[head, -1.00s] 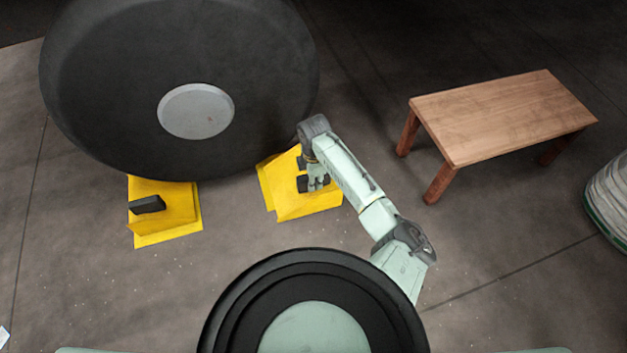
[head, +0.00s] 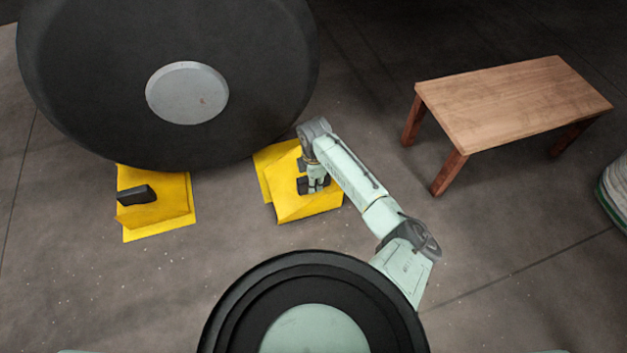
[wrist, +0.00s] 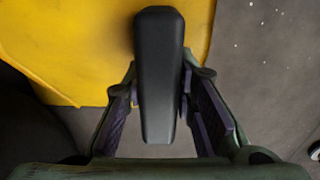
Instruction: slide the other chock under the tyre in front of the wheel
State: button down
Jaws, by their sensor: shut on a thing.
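The large dark tyre (head: 250,60) with a grey hub (head: 187,93) stands at the upper left of the head view. One yellow chock (head: 165,212) with a black handle (head: 136,195) sits at the tyre's lower left edge. The other yellow chock (head: 290,204) lies at the tyre's lower right; it also fills the upper left of the wrist view (wrist: 80,45). My gripper (head: 313,184) is shut on this chock's black handle, which shows between the fingers in the wrist view (wrist: 158,75). Whether this chock touches the tyre cannot be told.
A wooden table (head: 515,105) stands to the right of my arm. A pale rounded object (head: 615,190) is cut off at the right edge. The floor between the two chocks and in front of them is clear.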

aim_at(297, 156)
jog(key=shift+f+b, duration=0.6)
jog(key=shift+f, duration=0.15)
jog(key=shift+w+a+b, duration=0.3)
jog(key=shift+w+b, duration=0.15)
jog(key=shift+w, duration=0.45)
jog(key=shift+w+a+b, duration=0.25)
jog(key=shift+w+b, duration=0.15)
jog(key=shift+w, duration=0.5)
jog(key=shift+w+a+b, duration=0.3)
jog(key=shift+w+b, duration=0.15)
jog(key=shift+w, duration=0.45)
jog(key=w+b, duration=0.1)
jog(key=w, duration=0.1)
jog(key=w+a+b, duration=0.1)
jog(key=w+b, duration=0.1)
jog(key=w+a+b, duration=0.1)
jog(key=shift+w+f+b, duration=0.1)
jog(key=shift+w+b, duration=0.25)
jog(key=shift+w, duration=0.05)
jog(key=shift+w+a+b, duration=0.1)
jog(key=shift+w+b, duration=0.5)
jog(key=shift+w+a+b, duration=0.2)
jog(key=shift+w+b, duration=0.2)
jog(key=shift+w, duration=0.1)
jog(key=shift+r, duration=0.2)
